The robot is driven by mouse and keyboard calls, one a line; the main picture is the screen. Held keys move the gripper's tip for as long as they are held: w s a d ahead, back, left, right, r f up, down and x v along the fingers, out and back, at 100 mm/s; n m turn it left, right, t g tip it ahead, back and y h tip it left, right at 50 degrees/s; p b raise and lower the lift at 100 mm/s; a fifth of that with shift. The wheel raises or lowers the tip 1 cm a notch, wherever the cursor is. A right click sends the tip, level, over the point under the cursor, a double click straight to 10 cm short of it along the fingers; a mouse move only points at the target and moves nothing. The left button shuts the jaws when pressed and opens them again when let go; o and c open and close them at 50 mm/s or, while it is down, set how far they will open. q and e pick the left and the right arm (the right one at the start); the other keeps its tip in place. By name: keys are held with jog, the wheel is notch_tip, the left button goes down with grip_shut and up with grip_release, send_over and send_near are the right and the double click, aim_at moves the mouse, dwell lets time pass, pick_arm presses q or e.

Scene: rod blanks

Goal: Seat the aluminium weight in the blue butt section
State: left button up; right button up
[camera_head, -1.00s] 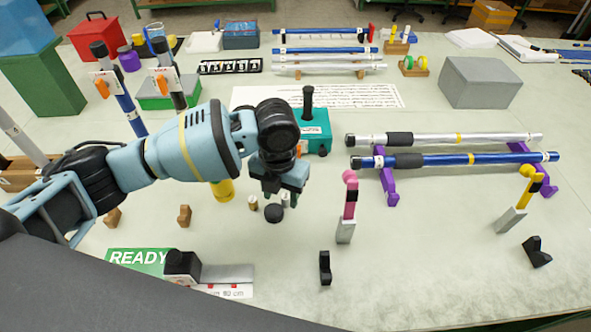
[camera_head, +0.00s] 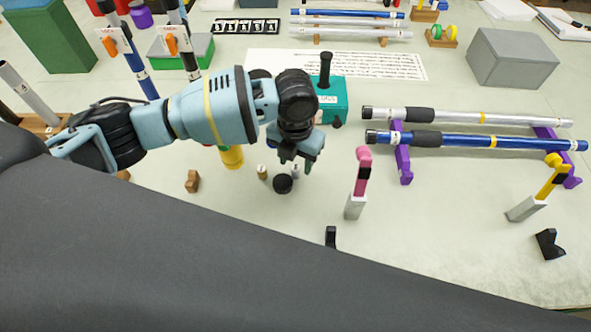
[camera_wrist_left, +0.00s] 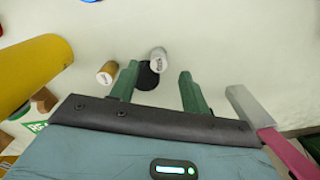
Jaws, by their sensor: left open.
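The aluminium weight is a small silver cylinder (camera_wrist_left: 158,60) standing on the table. In the head view its pale side (camera_head: 296,171) shows just below my left gripper (camera_head: 298,160). In the left wrist view the fingers of the left gripper (camera_wrist_left: 159,72) are apart, with the weight just beyond and between their tips. I cannot tell its exact distance from the fingers. A blue rod section with a black grip (camera_head: 480,140), likely the blue butt section, lies across purple stands at the right. My right gripper is not in view.
A brass cylinder (camera_head: 262,172) and a black round piece (camera_head: 283,184) stand close to the weight. A yellow cylinder (camera_head: 231,158) is to their left. A pink-topped post (camera_head: 363,172) stands to the right, a teal box (camera_head: 331,98) behind.

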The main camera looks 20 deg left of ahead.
aim_at(296, 168)
pick_arm(q)
jog(key=f, duration=0.4)
jog(key=shift+w+f, duration=0.15)
jog(key=shift+w, duration=0.05)
grip_shut()
